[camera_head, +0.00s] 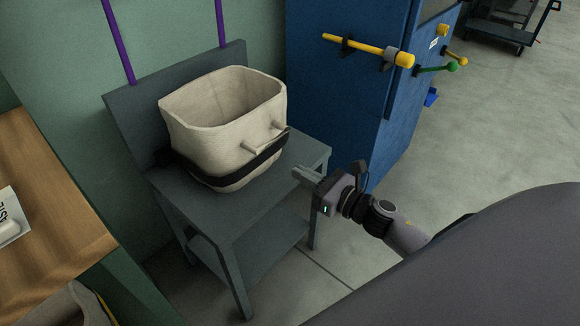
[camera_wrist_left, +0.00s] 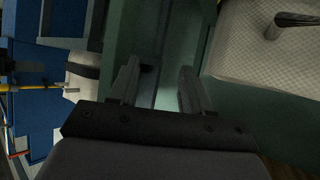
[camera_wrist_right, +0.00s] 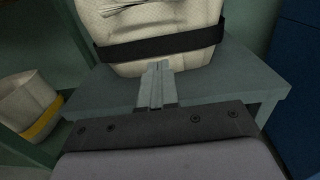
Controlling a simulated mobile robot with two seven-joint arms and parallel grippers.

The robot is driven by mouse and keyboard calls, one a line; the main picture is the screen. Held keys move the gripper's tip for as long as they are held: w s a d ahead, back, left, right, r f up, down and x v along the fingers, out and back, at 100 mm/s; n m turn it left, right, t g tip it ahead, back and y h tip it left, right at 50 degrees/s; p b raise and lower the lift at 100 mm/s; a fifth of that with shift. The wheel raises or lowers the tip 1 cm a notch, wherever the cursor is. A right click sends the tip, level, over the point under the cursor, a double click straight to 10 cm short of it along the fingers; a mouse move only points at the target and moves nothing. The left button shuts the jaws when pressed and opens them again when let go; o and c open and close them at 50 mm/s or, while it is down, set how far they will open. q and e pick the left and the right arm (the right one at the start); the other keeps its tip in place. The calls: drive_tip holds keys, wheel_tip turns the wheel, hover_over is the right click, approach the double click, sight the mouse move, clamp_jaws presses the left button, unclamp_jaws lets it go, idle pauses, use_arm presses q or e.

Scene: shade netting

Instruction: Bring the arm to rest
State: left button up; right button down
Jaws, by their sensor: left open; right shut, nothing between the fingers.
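My right gripper (camera_head: 302,174) is shut and empty. It is in front of the grey stand's right corner, apart from the cream bin on it. The right wrist view shows its closed fingers (camera_wrist_right: 157,88) pointing towards the bin's black band. My left gripper does not show in the head view. In the left wrist view, its two fingers (camera_wrist_left: 158,88) are apart with nothing between them.
A cream bin (camera_head: 215,105) with a black band stands on a grey stand (camera_head: 240,215). A blue cabinet (camera_head: 335,110) with a yellow handle (camera_head: 365,48) is behind at right. A wooden worktop (camera_head: 50,215) is at left. Open floor (camera_head: 480,130) lies at right.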

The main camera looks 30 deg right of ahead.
use_arm(q)
drive_tip(key=shift+s+a+f, duration=0.1)
drive_tip(key=shift+a+f, duration=0.1)
drive_tip(key=shift+f, duration=0.2)
use_arm(e)
drive_tip(key=shift+v, duration=2.25)
drive_tip(key=s+a+f+m+g+h, duration=0.1)
drive_tip(key=s+a+f+m+g, duration=0.4)
drive_tip(key=m, duration=1.3)
drive_tip(key=s+a+f+m+h, duration=0.15)
drive_tip(key=s+a+m, duration=0.65)
drive_tip(key=m, duration=1)
use_arm(q)
drive_tip(key=s+a+r+p, duration=0.1)
drive_tip(key=a+r+p, duration=0.1)
drive_tip(key=r+p, duration=0.5)
drive_tip(key=s+a+r+g+y+p, duration=0.1)
drive_tip(key=r+p, duration=0.6)
drive_tip(key=p, duration=0.9)
drive_tip(key=shift+s+a+r+n+y, duration=0.3)
drive_tip(key=shift+s+a+r+n, duration=0.1)
drive_tip(key=shift+a, duration=0.3)
use_arm(e)
wheel_tip(320, 180, up, 15)
drive_tip(key=s+d+m+g+h, duration=0.1)
drive_tip(key=s+d, duration=0.1)
drive_tip(key=d, duration=0.1)
drive_tip(key=shift+m+h, duration=0.35)
drive_tip(key=shift+m, duration=0.05)
